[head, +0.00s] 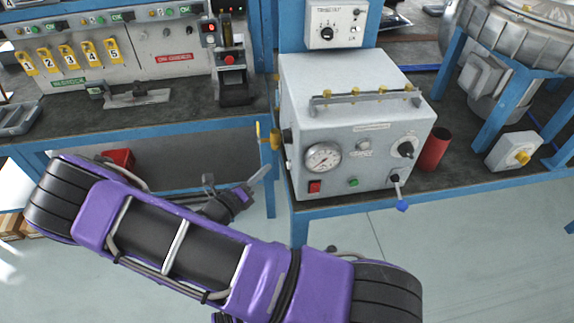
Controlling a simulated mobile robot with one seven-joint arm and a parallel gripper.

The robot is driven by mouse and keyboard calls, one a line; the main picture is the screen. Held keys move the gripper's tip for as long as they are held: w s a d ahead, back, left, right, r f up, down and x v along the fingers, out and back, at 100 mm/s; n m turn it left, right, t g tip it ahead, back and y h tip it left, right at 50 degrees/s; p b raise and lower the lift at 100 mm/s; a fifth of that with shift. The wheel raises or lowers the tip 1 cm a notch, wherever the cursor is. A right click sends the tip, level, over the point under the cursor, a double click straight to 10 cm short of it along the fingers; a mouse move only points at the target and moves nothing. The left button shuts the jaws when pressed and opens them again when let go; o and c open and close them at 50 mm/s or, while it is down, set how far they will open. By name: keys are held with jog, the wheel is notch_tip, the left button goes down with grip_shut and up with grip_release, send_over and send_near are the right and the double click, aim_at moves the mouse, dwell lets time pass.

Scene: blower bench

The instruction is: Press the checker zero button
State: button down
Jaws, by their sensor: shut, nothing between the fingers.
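My gripper (259,176) is shut and empty. It points up and right, left of the bench box and in front of the gap between the benches. I cannot read which one is marked zero. My gripper appears apart from all of these.
The box front also carries a black knob (405,149) and a blue-tipped lever (401,205). Open floor (480,250) lies in front of the right bench.

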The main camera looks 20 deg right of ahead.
jog(key=shift+w+a, duration=0.2)
jog(key=shift+a, duration=0.9)
